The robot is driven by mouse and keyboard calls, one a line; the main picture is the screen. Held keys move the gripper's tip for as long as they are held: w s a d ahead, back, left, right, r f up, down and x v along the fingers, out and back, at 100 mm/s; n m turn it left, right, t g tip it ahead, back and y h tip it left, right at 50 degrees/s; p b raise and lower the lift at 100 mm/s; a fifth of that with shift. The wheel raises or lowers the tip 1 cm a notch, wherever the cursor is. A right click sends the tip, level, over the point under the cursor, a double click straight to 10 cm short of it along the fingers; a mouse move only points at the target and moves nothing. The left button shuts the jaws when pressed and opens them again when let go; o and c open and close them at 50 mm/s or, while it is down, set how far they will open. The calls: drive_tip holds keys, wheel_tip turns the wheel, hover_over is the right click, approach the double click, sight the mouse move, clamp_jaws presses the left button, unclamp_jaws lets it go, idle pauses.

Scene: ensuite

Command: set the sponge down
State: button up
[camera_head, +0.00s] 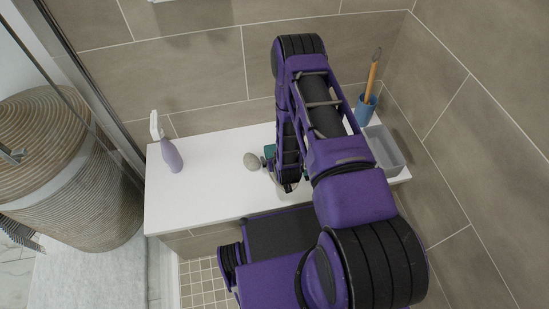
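My gripper (287,186) is low over the white ledge (210,186), mostly hidden behind my purple arm. I cannot see whether its fingers are open or shut. A small rounded grey-beige thing (251,161), which may be the sponge, shows just left of the gripper. A bit of teal (269,151) shows between it and my arm; I cannot tell what it belongs to. Whether the rounded thing touches the gripper or rests on the ledge is unclear.
A lilac spray bottle (171,155) stands at the ledge's left end. A blue cup (366,110) with a wooden-handled brush (374,75) and a grey translucent bin (385,150) are at the right. The ledge's left middle is clear. Tiled wall (200,60) rises behind.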

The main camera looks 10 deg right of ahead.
drive_tip(key=shift+w+f, duration=0.2)
drive_tip(key=c, duration=1.3)
wheel_tip(320, 180, up, 11)
drive_tip(key=shift+w+f+p, duration=0.1)
drive_tip(key=shift+p, duration=0.95)
drive_tip(key=s+r+p, duration=0.3)
drive_tip(key=r+p, duration=0.2)
drive_tip(key=r, duration=2.7)
drive_tip(key=shift+r, duration=0.15)
